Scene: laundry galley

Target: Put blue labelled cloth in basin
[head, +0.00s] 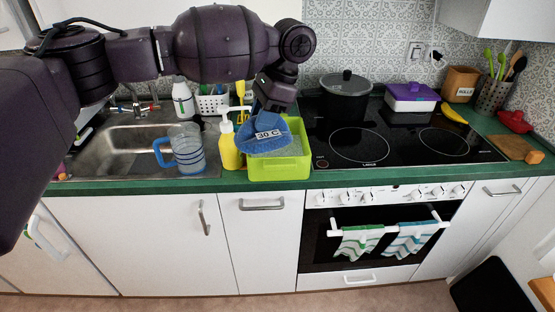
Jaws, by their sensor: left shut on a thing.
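The blue cloth (262,138) has a white label reading "30 C" and hangs bunched from my left gripper (270,106). The left gripper points down and is shut on the cloth. The cloth is over the lime-green basin (280,171), which stands on the green counter between the sink and the cooktop. The basin holds something pale and bluish, like water or suds. The cloth hides part of the basin's inside, and I cannot tell whether it touches the contents. My right gripper is not in view.
A yellow pump bottle (230,150) stands close left of the basin. A clear jug with a blue handle (187,150) stands at the metal sink (120,150). A lidded black pot (345,98) sits on the black cooktop (390,142) to the right. A purple-lidded box (411,97) is behind.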

